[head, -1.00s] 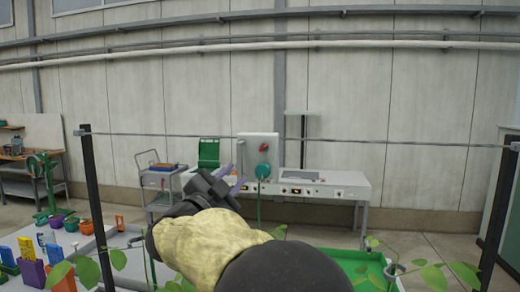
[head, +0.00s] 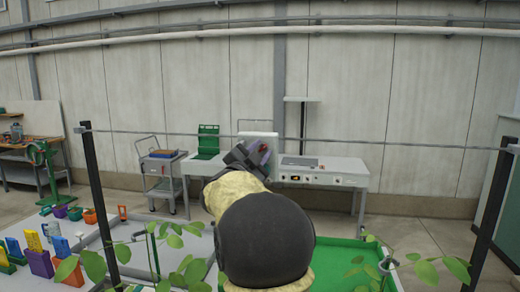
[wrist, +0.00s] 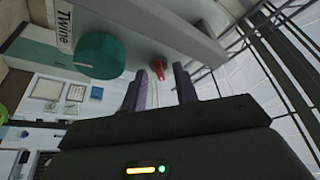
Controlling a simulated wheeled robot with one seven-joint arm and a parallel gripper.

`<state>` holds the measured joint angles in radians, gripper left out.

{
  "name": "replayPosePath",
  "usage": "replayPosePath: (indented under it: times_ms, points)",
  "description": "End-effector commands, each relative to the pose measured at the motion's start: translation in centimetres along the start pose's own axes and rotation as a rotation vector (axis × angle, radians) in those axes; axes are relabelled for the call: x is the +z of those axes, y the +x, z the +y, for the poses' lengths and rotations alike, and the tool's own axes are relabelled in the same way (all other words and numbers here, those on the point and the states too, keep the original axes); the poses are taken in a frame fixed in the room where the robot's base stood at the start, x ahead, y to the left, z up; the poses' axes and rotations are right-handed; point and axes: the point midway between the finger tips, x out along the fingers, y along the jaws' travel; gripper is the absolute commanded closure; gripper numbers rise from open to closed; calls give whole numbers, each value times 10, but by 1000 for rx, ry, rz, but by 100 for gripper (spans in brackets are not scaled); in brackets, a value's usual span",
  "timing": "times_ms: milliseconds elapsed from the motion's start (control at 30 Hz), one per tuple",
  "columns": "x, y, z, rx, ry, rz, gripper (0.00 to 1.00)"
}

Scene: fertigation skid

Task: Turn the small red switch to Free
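The small red switch (wrist: 158,69) sits on the face of a pale box (wrist: 170,22) in the wrist view, beside a larger round teal knob (wrist: 101,56). My gripper (wrist: 160,82) is open, its two purple fingers apart and pointing at the box. In the picture the red switch lies between the fingertips; whether they reach around it I cannot tell. In the head view my gripper (head: 260,153) is in front of the box (head: 268,136) and hides the switch and knob. No Free marking is readable.
A label reading "Twine" (wrist: 65,28) is on the box's edge. A white bench (head: 335,172) with controls stands right of the box, a grey cart (head: 162,170) to the left. A wire between dark posts and leafy plants (head: 175,240) are near my arm.

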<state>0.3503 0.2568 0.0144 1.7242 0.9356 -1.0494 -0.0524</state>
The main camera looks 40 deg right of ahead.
Motion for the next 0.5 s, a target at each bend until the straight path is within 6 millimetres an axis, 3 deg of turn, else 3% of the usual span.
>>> replayPosePath:
  times_ms: [167,333,500]
  points:
    - [0,0,0,0,0,0,71]
    - [0,0,0,0,0,0,100]
    - [0,-1,0,-1,-2,0,100]
